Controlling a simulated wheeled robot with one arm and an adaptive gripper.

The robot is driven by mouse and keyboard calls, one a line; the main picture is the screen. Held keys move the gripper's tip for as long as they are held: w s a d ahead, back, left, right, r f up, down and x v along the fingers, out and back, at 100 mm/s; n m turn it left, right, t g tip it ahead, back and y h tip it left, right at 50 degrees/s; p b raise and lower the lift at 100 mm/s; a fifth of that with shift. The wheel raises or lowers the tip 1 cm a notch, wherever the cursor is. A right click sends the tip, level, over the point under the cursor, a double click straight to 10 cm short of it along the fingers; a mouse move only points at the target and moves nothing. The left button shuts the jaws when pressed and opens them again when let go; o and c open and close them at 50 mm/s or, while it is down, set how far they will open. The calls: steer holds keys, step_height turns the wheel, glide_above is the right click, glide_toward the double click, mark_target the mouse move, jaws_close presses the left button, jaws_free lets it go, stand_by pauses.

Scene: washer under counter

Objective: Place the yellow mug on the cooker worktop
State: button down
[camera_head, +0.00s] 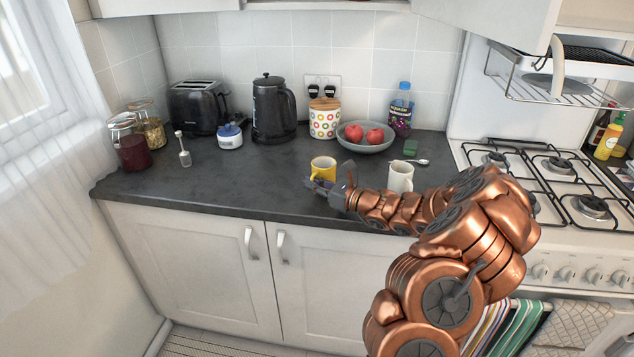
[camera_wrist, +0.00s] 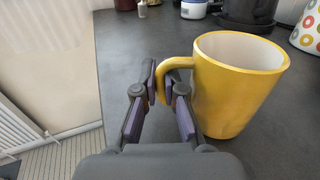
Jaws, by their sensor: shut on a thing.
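The yellow mug (camera_head: 323,167) is at the front edge of the dark counter (camera_head: 240,185), left of the cooker. In the wrist view the mug (camera_wrist: 232,88) appears upright, with a white inside and its handle towards the left. My gripper (camera_head: 322,187) is shut on the mug's handle, which passes between the fingertips (camera_wrist: 164,85). I cannot tell whether the mug's base touches the counter. The cooker (camera_head: 545,175) stands at the right, with black pan supports and several burners on its top. My arm hides part of the cooker's left front.
A white mug (camera_head: 400,177) stands right of the yellow mug, close to my arm. Behind are a grey bowl (camera_head: 365,144) with red fruit, a patterned canister (camera_head: 325,120) and a black kettle (camera_head: 273,110). A wire rack (camera_head: 550,88) hangs above the cooker. The counter's left front is clear.

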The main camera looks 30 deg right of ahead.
steer(key=shift+f, duration=0.25)
steer(key=c, duration=1.2)
jaws_free()
steer(key=shift+s, duration=0.1)
steer(key=v, duration=1.2)
steer(key=shift+a+r, duration=0.1)
